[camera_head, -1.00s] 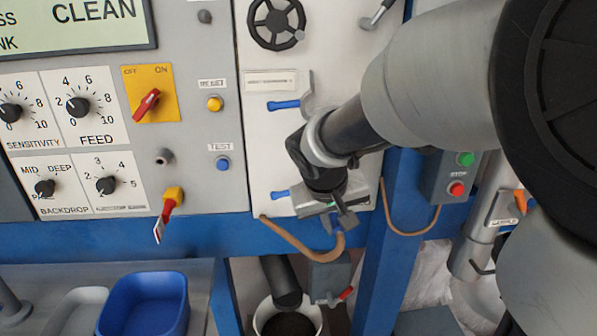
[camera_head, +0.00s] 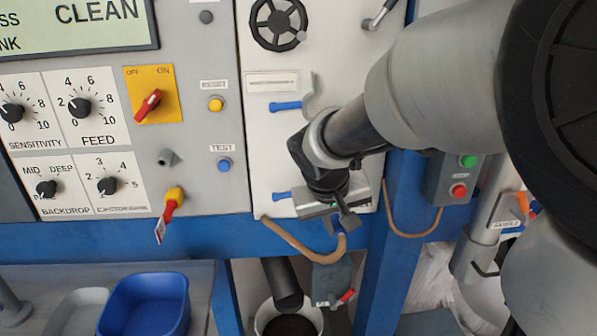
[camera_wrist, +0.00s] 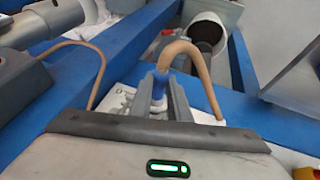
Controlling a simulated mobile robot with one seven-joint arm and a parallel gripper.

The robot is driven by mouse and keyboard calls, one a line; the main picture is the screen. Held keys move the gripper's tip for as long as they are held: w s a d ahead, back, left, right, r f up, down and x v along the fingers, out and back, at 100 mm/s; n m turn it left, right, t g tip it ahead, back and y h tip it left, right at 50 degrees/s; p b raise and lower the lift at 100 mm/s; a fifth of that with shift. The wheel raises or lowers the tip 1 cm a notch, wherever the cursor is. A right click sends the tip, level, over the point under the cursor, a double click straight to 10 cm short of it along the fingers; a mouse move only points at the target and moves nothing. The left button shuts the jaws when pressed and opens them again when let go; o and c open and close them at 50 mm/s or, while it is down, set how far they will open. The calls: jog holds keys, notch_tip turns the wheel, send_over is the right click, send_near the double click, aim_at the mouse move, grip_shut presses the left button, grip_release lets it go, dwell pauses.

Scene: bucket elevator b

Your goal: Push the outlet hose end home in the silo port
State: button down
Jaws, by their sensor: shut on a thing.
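My gripper (camera_head: 346,220) is in front of the lower part of the white panel, pointing down. In the wrist view my gripper (camera_wrist: 163,86) is shut on the blue end (camera_wrist: 160,90) of a tan outlet hose (camera_wrist: 186,46). The hose arches up from the fingers and bends over to the right. In the head view the tan hose (camera_head: 298,243) runs from the panel's lower left edge to below the fingers, and its held end is mostly hidden there. I cannot clearly make out the silo port in either view.
A grey box with a red-handled valve (camera_head: 346,295) hangs just below the gripper. A dark pipe (camera_head: 282,280) leads into a white bucket (camera_head: 262,318). A blue post (camera_head: 385,240) stands close to the right. A button box (camera_head: 450,180) has another tan hose (camera_head: 408,234).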

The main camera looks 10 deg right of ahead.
jog(key=shift+w, duration=1.3)
dwell(0.4)
jog(key=c, duration=1.6)
grip_release()
jog(key=p+v, duration=0.3)
jog(key=v, duration=1.4)
jog(key=shift+r, duration=0.2)
jog(key=shift+s, duration=0.1)
jog(key=s+d+f+t+y, duration=0.1)
jog(key=s+d+f, duration=0.15)
jog(key=s, duration=0.45)
jog(key=s+d+f+y, duration=0.2)
jog(key=s+f, duration=0.1)
jog(key=s, duration=0.4)
jog(key=shift+m, duration=0.3)
notch_tip(320, 180, up, 14)
jog(key=p, duration=1.4)
jog(key=shift+s+f, duration=0.1)
jog(key=shift+f, duration=0.15)
